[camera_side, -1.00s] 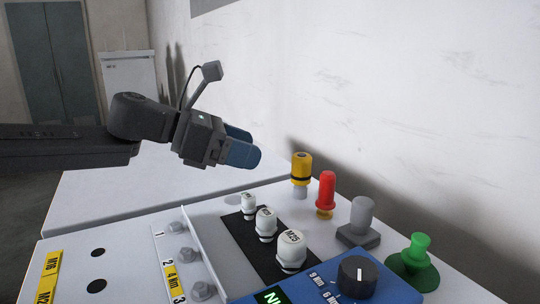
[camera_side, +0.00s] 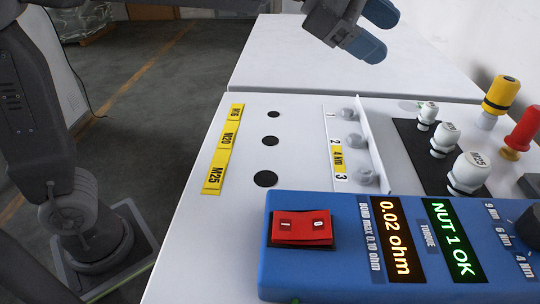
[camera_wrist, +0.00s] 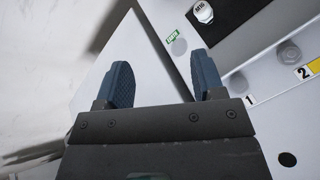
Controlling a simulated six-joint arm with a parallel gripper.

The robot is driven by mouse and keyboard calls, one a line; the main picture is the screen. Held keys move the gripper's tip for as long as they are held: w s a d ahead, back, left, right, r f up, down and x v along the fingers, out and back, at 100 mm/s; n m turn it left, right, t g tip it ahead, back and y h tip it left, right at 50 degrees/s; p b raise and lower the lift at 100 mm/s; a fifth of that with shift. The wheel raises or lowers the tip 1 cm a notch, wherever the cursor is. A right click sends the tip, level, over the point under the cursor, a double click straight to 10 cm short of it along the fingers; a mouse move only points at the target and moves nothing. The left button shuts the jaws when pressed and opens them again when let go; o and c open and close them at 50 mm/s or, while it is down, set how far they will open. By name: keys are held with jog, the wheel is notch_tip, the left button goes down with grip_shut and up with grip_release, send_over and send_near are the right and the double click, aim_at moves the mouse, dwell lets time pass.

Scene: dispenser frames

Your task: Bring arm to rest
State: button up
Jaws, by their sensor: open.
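My gripper (camera_side: 378,32) is at the top edge of the side view, above the plain white surface beyond the white work panel (camera_side: 225,260). Its two blue fingers are apart, with nothing between them. The wrist view also shows the open gripper (camera_wrist: 160,68), with bare white surface between the fingers. My arm is partly cut off in the side view. The gripper is clear of the glands and bolts.
White M-labelled glands (camera_side: 469,172) stand on a black strip beside bolts (camera_side: 351,141) numbered 1 to 3. A blue tester (camera_side: 330,265) reads 0.02 ohm and NUT 1 OK. Yellow (camera_side: 501,94) and red (camera_side: 523,130) posts stand at right. Black holes (camera_side: 270,141) sit beside yellow labels.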

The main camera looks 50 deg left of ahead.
jog(key=s+a+m+y, duration=0.1)
jog(key=s+a+m, duration=0.1)
jog(key=s+a, duration=0.1)
jog(key=s+a+f+m+y, duration=0.1)
jog(key=s+a+m+y, duration=0.1)
jog(key=s+a+m, duration=0.1)
jog(key=s+a+f+m+t+y, duration=0.1)
jog(key=s+a+m, duration=0.1)
jog(key=s+a, duration=0.1)
jog(key=shift+s+a+m, duration=0.25)
jog(key=shift+a+m, duration=0.05)
jog(key=shift+a, duration=0.5)
jog(key=s+a+f+m+y, duration=0.5)
jog(key=s+a+m, duration=0.2)
jog(key=s+a, duration=0.15)
jog(key=s+f+m+g, duration=0.3)
jog(key=s+f+m, duration=0.1)
jog(key=f, duration=0.5)
jog(key=shift+s+f+y, duration=0.25)
jog(key=shift+s+y, duration=0.05)
jog(key=shift+s, duration=0.55)
